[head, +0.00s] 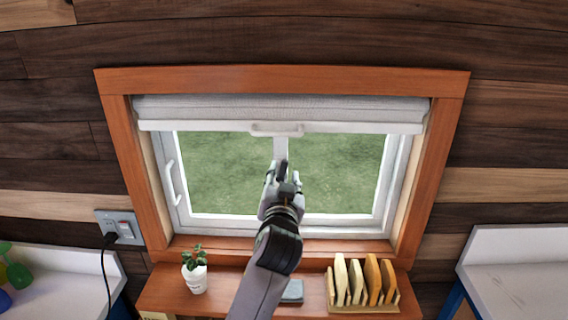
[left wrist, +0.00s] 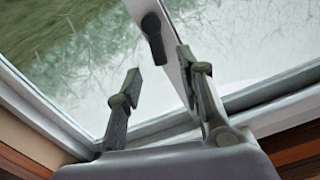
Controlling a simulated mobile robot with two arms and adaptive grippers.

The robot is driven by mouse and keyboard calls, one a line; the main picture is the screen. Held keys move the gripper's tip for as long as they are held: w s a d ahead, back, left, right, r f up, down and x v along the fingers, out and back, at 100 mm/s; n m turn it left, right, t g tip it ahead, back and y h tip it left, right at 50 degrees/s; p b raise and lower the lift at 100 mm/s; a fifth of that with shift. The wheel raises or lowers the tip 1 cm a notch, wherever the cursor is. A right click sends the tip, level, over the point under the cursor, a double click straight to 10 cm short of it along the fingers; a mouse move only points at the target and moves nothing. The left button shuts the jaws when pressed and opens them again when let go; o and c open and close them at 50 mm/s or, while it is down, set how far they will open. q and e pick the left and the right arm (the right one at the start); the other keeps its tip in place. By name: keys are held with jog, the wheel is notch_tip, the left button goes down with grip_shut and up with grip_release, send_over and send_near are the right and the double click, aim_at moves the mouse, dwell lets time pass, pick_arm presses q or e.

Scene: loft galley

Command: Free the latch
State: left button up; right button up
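The window latch shows in the left wrist view as a short dark handle (left wrist: 153,38) on the white centre post of the window. My left gripper (left wrist: 160,72) is open, with one finger to each side of the picture and nothing between them. The latch appears just beyond the fingertips, in line with the gap; I see no contact. In the head view my left gripper (head: 281,186) is in front of the centre post and largely hides the latch area. My right gripper is in neither view.
A white blind (head: 360,112) with a pull handle (head: 277,130) hangs above the gripper. A white side handle (head: 172,184) is at the left. On the sill below are a potted plant (head: 195,275), a grey block (head: 292,291) and a rack of boards (head: 362,305).

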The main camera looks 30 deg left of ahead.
aim_at(285, 166)
pick_arm(q)
jog(key=shift+p+x, duration=0.4)
jog(key=shift+x, duration=1.4)
jog(key=shift+c, duration=0.4)
grip_shut()
